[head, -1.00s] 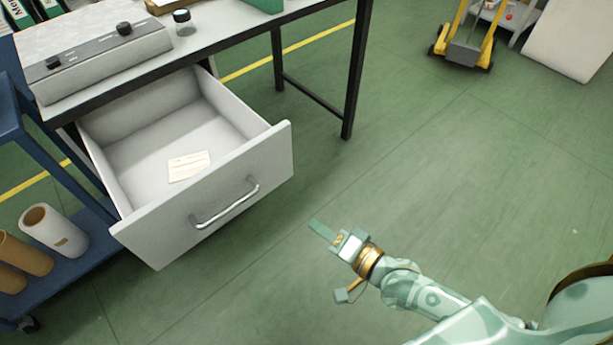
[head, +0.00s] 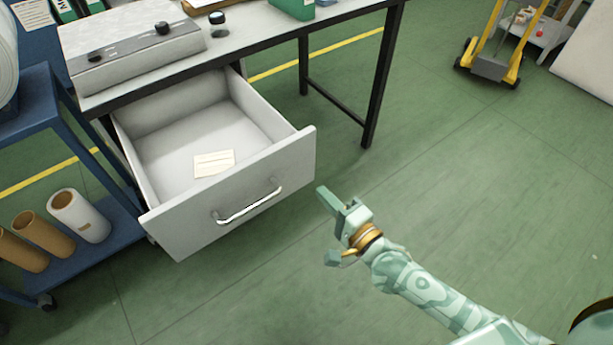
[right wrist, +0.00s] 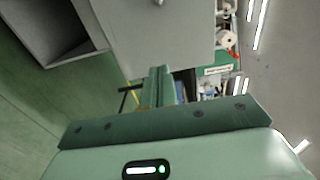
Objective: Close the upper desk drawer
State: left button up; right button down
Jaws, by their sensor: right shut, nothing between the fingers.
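The upper desk drawer (head: 245,195) is pulled far out from under the desk, its light grey front facing me with a curved metal handle (head: 248,207). A paper card (head: 214,163) lies on the drawer floor. My right gripper (head: 328,197) is shut and empty, just right of the drawer front and apart from the handle. In the right wrist view the fingers (right wrist: 160,88) point toward a pale grey panel (right wrist: 165,35), which looks like the drawer front. My left gripper is not in view.
The desk (head: 265,40) carries a grey control box (head: 135,55), a small dark-lidded jar (head: 218,24) and a green box. A blue cart (head: 100,240) with several cardboard rolls stands left of the drawer. A yellow trolley (head: 492,65) stands far right. Green floor is open on the right.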

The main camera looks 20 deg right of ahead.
aim_at(299, 168)
jog(key=b+x, duration=0.1)
jog(key=x, duration=0.5)
jog(key=shift+f, duration=0.1)
jog(key=shift+w+a+b, duration=0.1)
jog(key=shift+w+b, duration=0.2)
jog(key=shift+w, duration=0.15)
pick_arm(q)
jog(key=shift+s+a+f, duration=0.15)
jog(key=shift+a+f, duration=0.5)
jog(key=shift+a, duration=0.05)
pick_arm(e)
jog(key=shift+w, duration=0.15)
